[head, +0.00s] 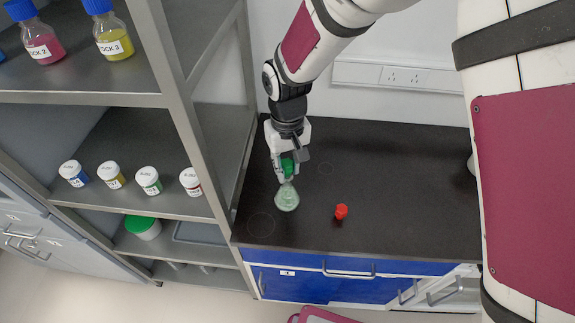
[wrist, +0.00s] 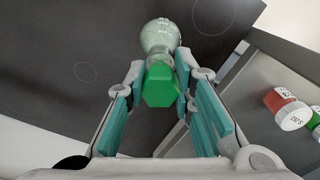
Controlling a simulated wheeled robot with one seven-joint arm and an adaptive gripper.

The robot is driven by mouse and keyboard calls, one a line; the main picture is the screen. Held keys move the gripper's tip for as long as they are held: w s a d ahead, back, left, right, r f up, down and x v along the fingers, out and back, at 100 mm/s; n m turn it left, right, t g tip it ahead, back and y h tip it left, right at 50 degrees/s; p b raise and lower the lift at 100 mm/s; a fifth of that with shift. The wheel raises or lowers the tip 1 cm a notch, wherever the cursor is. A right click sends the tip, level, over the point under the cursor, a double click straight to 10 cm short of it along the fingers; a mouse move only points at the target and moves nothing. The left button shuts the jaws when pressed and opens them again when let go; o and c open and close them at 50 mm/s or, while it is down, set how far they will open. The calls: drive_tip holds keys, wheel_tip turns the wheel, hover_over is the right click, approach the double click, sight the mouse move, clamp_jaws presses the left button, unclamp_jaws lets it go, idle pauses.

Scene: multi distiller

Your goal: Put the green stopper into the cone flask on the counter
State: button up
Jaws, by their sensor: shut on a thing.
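The green stopper (wrist: 159,88) is between the fingers of my gripper (wrist: 163,90), which is shut on it. It also shows in the head view (head: 288,167), right at the fingertips (head: 287,172). The clear cone flask (head: 286,197) stands on the black counter (head: 400,200), directly below the stopper. In the wrist view the flask (wrist: 160,36) shows just beyond the stopper, with white marks on its side. The stopper's lower end and the flask's mouth overlap in view, so I cannot tell whether the stopper is inside the neck or only above it.
A small red stopper (head: 341,211) stands on the counter to the right of the flask. A grey shelf unit (head: 180,110) with bottles and white-lidded jars (head: 149,180) stands close on the left.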

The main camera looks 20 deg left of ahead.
drive_tip(key=shift+f, duration=0.7)
drive_tip(key=o, duration=0.8)
drive_tip(key=shift+r, duration=0.1)
wheel_tip(320, 180, up, 12)
drive_tip(key=shift+f, duration=0.1)
idle(0.4)
